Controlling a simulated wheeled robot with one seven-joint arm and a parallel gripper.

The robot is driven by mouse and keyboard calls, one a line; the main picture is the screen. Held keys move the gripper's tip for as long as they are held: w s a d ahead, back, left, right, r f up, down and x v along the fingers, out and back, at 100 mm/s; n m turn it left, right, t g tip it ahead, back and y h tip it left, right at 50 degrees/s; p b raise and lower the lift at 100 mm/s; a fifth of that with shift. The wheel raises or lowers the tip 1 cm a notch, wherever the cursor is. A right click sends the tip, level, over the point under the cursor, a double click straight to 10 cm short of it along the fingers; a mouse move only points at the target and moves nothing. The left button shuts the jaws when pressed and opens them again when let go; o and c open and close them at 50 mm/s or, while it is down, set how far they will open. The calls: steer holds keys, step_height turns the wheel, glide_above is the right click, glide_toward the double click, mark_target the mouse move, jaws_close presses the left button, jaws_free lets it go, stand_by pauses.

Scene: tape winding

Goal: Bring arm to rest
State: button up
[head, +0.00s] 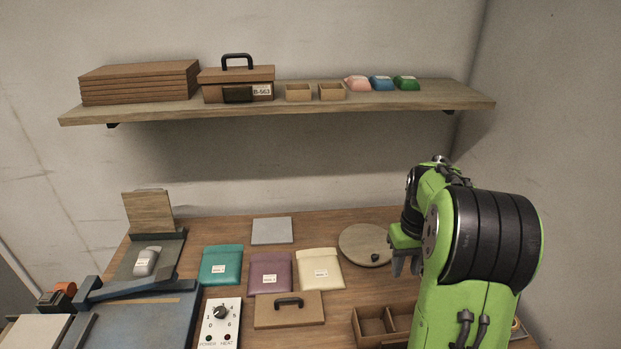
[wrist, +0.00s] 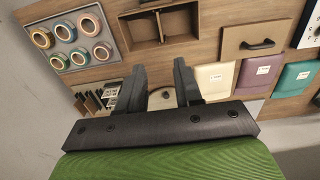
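My green and black arm stands at the right of the head view, bent over the work table (head: 215,268). My gripper (head: 404,264) points down near a round wooden disc (head: 360,246) with a dark knob, just to its right in the picture. In the wrist view my gripper (wrist: 158,82) has its two dark fingers apart. Nothing is held between them; part of the round disc (wrist: 162,98) shows in the gap. The fingertips are small in the head view, partly against the table.
Teal (head: 221,265), purple (head: 269,273) and cream (head: 319,269) pouches lie mid-table. An open two-part box (head: 372,325) is near my arm. A tray (wrist: 113,44) holds several tape rolls. A wall shelf (head: 300,107) carries boxes. A blue machine (head: 135,318) stands left.

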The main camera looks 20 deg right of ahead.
steer(key=shift+a, duration=0.1)
steer(key=s+a+r+n+t+h, duration=0.1)
steer(key=s+a+r, duration=0.1)
steer(key=a+r, duration=0.35)
steer(key=s+a+r+n+t, duration=0.1)
steer(key=s+a+r, duration=0.15)
steer(key=a, duration=0.55)
steer(key=s+a+n+t+y, duration=0.1)
steer(key=s+a+t, duration=0.2)
steer(key=s+a, duration=0.6)
steer(key=shift+s+a+r+t, duration=0.25)
steer(key=shift+s+r+t, duration=0.1)
steer(key=shift+s, duration=0.65)
steer(key=shift+d, duration=0.1)
